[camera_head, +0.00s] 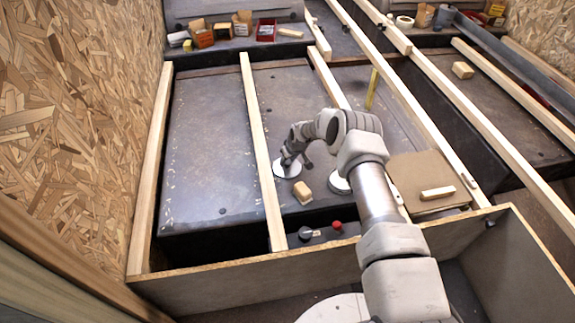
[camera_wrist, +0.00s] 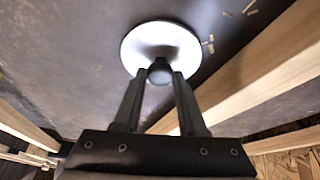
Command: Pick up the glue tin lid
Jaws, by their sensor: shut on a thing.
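The glue tin lid is a round, pale disc with a dark knob. In the wrist view the lid (camera_wrist: 160,40) lies ahead of the fingers, and my gripper (camera_wrist: 160,76) is shut on its knob. In the head view the lid (camera_head: 286,170) shows at the end of my arm, over the dark panel, with my gripper (camera_head: 288,160) above it. I cannot tell whether the lid touches the panel. Another round white thing (camera_head: 340,184) is partly hidden behind my arm.
A small wooden block (camera_head: 303,192) sits close to the lid. A wooden batten (camera_head: 262,150) runs along its left. A brown board with a wood piece (camera_head: 437,193) lies right of my arm. A yellow upright piece (camera_head: 372,88) stands farther back. Small boxes (camera_head: 202,34) line the back.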

